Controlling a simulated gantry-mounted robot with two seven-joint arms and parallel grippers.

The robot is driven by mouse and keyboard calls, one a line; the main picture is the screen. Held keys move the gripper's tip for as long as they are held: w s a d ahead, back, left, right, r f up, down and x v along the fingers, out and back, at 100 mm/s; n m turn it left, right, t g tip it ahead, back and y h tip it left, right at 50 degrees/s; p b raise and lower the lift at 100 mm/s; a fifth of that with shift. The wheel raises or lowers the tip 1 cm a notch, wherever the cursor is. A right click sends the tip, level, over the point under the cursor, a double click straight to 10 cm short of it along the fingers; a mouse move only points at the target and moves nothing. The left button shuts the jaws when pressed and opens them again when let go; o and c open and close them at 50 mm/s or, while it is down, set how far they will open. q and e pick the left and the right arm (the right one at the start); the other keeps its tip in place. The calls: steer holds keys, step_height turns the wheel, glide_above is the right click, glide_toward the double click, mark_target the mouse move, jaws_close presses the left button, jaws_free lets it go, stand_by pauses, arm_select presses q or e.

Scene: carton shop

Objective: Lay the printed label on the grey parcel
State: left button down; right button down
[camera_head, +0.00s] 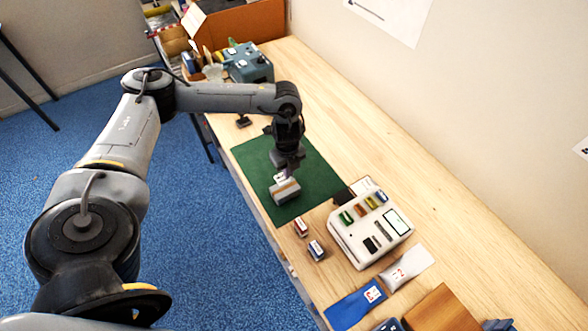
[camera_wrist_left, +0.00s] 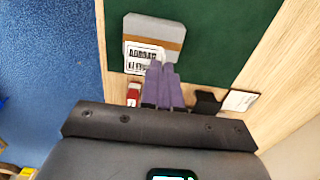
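The grey parcel (camera_head: 286,193), with a brown band across it, lies on the green mat (camera_head: 322,181). It also shows at the top of the left wrist view (camera_wrist_left: 150,30). My left gripper (camera_head: 283,168) points down just beyond the parcel in the head view. In the wrist view its purple fingers (camera_wrist_left: 161,68) are close together on the edge of the printed label (camera_wrist_left: 140,62), white with black print. The label overlaps the parcel's near edge in that view; I cannot tell whether they touch. My right gripper is in neither view.
A white label printer (camera_head: 371,228) stands beside the mat, with small coloured blocks on top. Two small boxes (camera_head: 316,250) sit near the table's front edge. Blue and grey pouches (camera_head: 355,304) and a brown carton (camera_head: 440,309) lie nearer.

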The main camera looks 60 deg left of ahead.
arm_select(q)
steer(key=b, duration=0.4)
glide_above(289, 187)
steer(key=shift+a+f, duration=0.15)
steer(key=shift+f, duration=1.95)
steer(key=shift+f+b, duration=0.3)
steer(key=shift+f, duration=0.5)
steer(key=shift+f, duration=0.2)
steer(key=c, duration=1.8)
jaws_free()
steer(key=o, duration=0.5)
steer(key=shift+r+p, duration=0.15)
steer(key=shift+p, duration=0.15)
